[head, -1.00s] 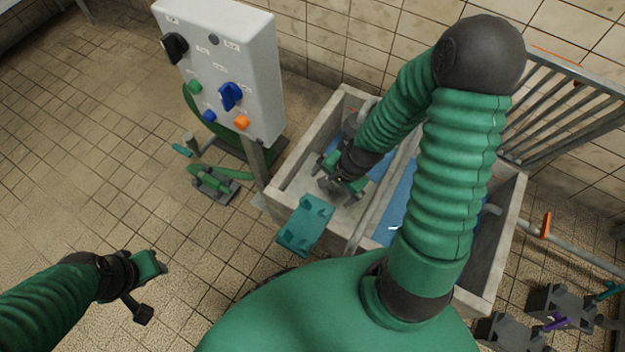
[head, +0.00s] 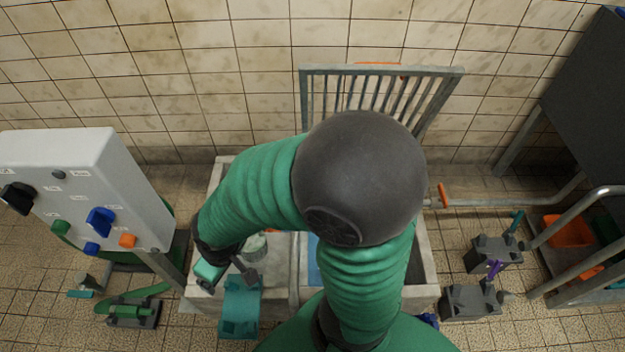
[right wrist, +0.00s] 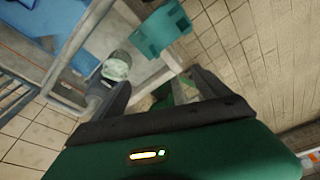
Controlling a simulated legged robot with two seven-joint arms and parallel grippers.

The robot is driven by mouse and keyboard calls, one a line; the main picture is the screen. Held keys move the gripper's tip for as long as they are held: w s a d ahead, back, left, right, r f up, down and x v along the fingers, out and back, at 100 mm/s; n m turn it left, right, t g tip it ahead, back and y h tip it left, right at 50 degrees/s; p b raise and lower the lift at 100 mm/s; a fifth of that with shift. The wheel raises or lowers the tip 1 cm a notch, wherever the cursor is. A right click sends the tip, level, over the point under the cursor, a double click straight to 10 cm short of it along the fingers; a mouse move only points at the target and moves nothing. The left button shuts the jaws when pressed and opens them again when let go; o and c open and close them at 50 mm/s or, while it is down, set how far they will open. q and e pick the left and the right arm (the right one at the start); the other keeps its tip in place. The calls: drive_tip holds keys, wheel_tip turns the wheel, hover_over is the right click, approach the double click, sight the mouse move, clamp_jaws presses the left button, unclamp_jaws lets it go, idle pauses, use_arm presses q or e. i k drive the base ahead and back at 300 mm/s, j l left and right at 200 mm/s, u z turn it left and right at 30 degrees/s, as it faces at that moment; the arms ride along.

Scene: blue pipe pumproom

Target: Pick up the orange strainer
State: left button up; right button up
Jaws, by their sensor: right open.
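I cannot pick out an orange strainer for certain. A grey barred rack (head: 378,100) stands against the tiled wall behind the trough, with an orange strip (head: 378,64) along its top. An orange bin-like thing (head: 568,230) sits on the rack at the far right. My right gripper (head: 228,270) is over the left part of the trough, well away from both orange things. In the right wrist view its two fingers (right wrist: 165,88) are apart with nothing between them. My left gripper is out of view.
The concrete trough (head: 424,262) lies under my right arm. A control box (head: 85,190) stands left. Grey blocks (head: 470,300) and a pipe (head: 490,202) lie right.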

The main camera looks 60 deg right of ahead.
sight(591, 272)
drive_tip(key=k+j+z, duration=0.2)
drive_tip(key=k, duration=1.15)
drive_tip(key=k+l+z, duration=0.1)
drive_tip(key=z, duration=3.3)
drive_tip(key=u, duration=2.35)
drive_tip(key=z, duration=2.35)
drive_tip(key=i+l+z, duration=0.3)
drive_tip(key=i, duration=0.15)
